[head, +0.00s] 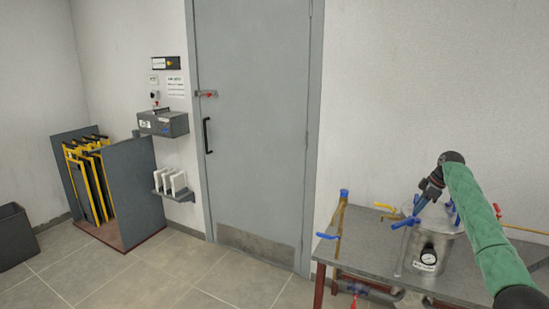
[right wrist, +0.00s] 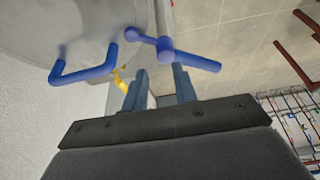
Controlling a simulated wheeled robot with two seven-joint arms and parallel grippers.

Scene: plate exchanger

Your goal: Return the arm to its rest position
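My right arm reaches in from the right in the head view. A second, bent blue handle (right wrist: 85,66) is at the left, apart from the fingers. My left gripper is not in view.
The vessel stands on a grey table (head: 365,262) with blue-handled valves (head: 328,236) and a yellow handle (head: 385,207). A grey door (head: 250,120) is in the middle. A rack with yellow-framed panels (head: 90,185) stands at the left. The floor before the door is clear.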

